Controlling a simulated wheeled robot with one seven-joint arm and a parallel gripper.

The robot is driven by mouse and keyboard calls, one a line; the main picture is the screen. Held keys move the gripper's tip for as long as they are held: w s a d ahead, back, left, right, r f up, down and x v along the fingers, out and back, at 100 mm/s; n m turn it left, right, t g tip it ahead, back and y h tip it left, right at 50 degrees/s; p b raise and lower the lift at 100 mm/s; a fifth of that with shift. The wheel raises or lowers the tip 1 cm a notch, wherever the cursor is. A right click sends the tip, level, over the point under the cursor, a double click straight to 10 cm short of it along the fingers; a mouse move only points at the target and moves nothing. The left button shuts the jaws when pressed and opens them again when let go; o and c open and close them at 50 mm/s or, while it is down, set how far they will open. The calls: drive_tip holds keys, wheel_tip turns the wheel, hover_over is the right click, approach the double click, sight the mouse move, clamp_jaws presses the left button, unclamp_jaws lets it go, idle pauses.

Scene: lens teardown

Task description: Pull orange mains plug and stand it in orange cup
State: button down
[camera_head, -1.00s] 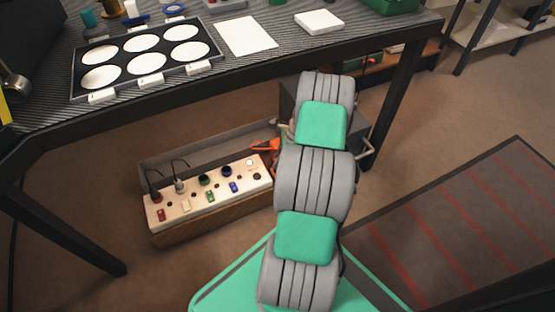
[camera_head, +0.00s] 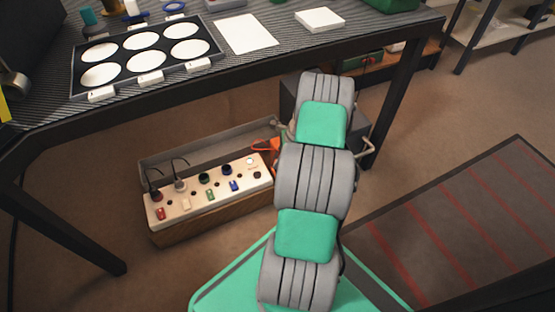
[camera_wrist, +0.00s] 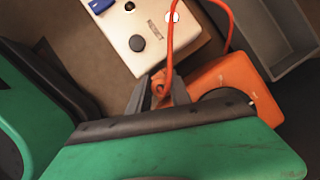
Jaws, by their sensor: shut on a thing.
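My gripper (camera_wrist: 158,92) is shut on the orange plug (camera_wrist: 159,80) in the wrist view. The plug is clear of the sockets, beside the end of the white socket strip (camera_wrist: 150,30). Its orange cord (camera_wrist: 171,45) rises from it and loops over to the right. An orange block-like body (camera_wrist: 235,82) with an opening lies just right of the fingers; it may be the orange cup, but I cannot tell for sure. In the head view the strip (camera_head: 196,200) shows, while my arm hides the gripper and most of the orange things (camera_head: 275,152).
The strip sits in a wooden box (camera_head: 215,222) under the workbench (camera_head: 290,45). Black plugs (camera_head: 179,185) stand at its left end. A grey tray (camera_wrist: 268,40) is at the wrist view's upper right. A bench leg (camera_head: 400,95) stands right of my arm.

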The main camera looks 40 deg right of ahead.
drive_tip(key=shift+f, duration=0.95)
idle(0.3)
drive_tip(key=c, duration=1.1)
unclamp_jaws()
drive_tip(key=shift+r, duration=0.1)
